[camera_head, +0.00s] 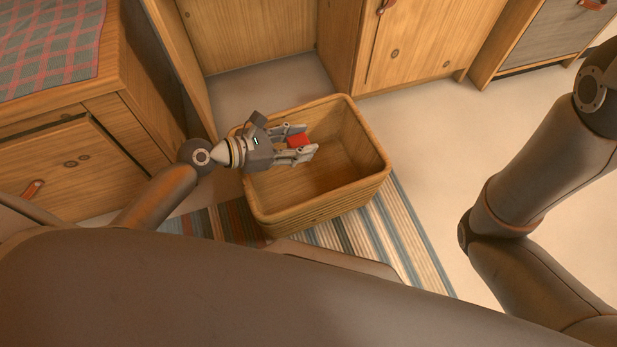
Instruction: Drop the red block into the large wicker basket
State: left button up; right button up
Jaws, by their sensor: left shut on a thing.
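The large wicker basket (334,210) stands on a striped rug in the middle of the head view, with its open top facing up. My left gripper (306,143) reaches over the basket's left rim and points right. Its fingers are shut on the red block (299,141), which shows between them. The block is over the basket's opening, near the far left part. I cannot tell exactly how high it is above the basket floor. My right gripper is out of view; only my right arm shows at the right.
The striped rug (400,225) lies under the basket. Wooden cabinets (430,40) with leather pulls stand behind, and a drawer unit (70,160) stands at the left with a checked cloth (50,45) on top. Pale floor (440,140) is clear to the right of the basket.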

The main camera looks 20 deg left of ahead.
pick_arm(q)
jog(key=o, duration=1.1)
jog(key=shift+s+a+r, duration=0.1)
jog(key=shift+a, duration=0.1)
jog(key=v, duration=1.1)
jog(key=shift+s+a, duration=0.2)
jog(key=shift+r, duration=0.15)
